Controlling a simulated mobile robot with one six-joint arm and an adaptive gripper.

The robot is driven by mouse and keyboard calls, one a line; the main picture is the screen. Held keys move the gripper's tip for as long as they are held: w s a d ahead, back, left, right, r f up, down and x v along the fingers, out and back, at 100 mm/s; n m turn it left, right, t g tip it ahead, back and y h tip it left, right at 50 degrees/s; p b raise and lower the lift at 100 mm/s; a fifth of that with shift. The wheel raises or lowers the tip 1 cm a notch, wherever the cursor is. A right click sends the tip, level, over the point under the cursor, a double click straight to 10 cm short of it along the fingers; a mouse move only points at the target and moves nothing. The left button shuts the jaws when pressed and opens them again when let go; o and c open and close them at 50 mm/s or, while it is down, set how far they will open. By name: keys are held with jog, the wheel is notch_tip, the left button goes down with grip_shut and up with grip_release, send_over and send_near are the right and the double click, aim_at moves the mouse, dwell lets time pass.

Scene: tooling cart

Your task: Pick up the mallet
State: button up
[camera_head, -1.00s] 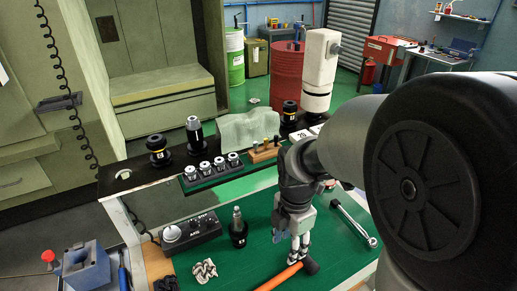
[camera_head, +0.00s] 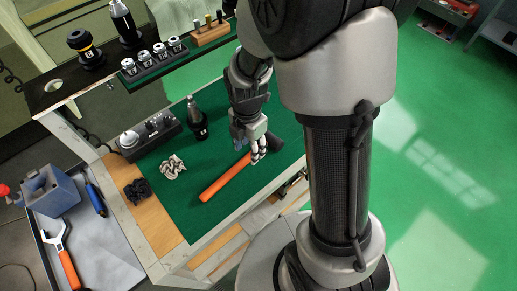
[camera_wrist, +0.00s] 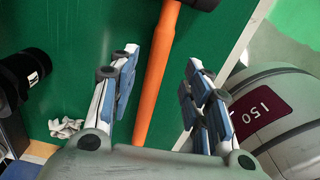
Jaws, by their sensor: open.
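The mallet (camera_head: 226,178) has an orange handle and a black head, and lies on the green mat of the cart. The handle points to the lower left in the head view; the head (camera_head: 274,143) is partly behind my gripper. My gripper (camera_head: 257,158) is over the handle near the head, pointing down. In the wrist view the handle (camera_wrist: 156,85) runs between the two open fingers of my gripper (camera_wrist: 161,58), with a gap visible on each side. The black head shows at the top edge there. I cannot tell how far the fingertips are above the mat.
A black tool holder (camera_head: 196,119), a control box (camera_head: 150,136), a crumpled pale cloth (camera_head: 172,167) and a dark bundle (camera_head: 137,190) stand left of the mallet. A rack of several collets (camera_head: 154,62) is on the shelf behind. The mat around the handle is clear.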

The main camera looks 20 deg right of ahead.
notch_tip(320, 180, down, 5)
jog(key=shift+w+r+b, duration=0.15)
jog(key=shift+r+b, duration=0.05)
jog(key=shift+b, duration=0.75)
jog(key=shift+r, duration=0.1)
jog(key=shift+c, duration=0.5)
grip_shut()
